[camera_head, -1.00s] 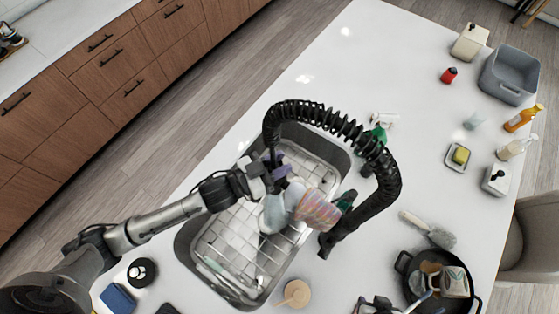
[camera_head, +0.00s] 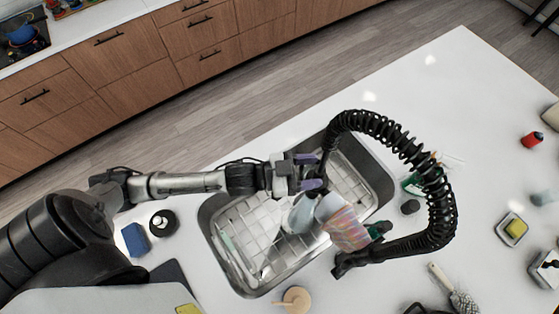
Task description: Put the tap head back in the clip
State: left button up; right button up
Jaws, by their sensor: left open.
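The tap has a black coiled hose (camera_head: 385,128) that arches over the sink. Its free end, the dark tap head (camera_head: 325,163), hangs over the sink's back part, mostly hidden by my left gripper. My left gripper (camera_head: 314,172) is open, its purple-tipped fingers at the hanging head; I cannot tell whether they touch it. The tap's black column (camera_head: 395,248) stands at the sink's right side, seen from above. I cannot clearly make out the clip on it. My right gripper is not in view.
The sink (camera_head: 222,262) holds a wire rack with a pale bottle and a striped cup (camera_head: 347,229). A blue sponge (camera_head: 135,239) and a round black item (camera_head: 163,222) lie left. A wooden item (camera_head: 293,300) and a brush (camera_head: 455,293) lie in front.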

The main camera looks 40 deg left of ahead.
pick_arm(q)
jog(key=b+v, duration=0.1)
jog(key=v, duration=0.7)
jog(key=shift+b, duration=0.3)
notch_tip(320, 180, down, 9)
jog(key=s+a+n+g+y, duration=0.15)
jog(key=n+y, duration=0.25)
jog(key=y, duration=0.4)
jog(key=s+f+n+g+y, duration=0.2)
jog(key=s+f+g, duration=0.5)
jog(key=s, duration=0.4)
jog(key=shift+s+a+g+y, duration=0.25)
jog(key=shift+a+g+y, duration=0.15)
jog(key=shift+g+y, duration=0.4)
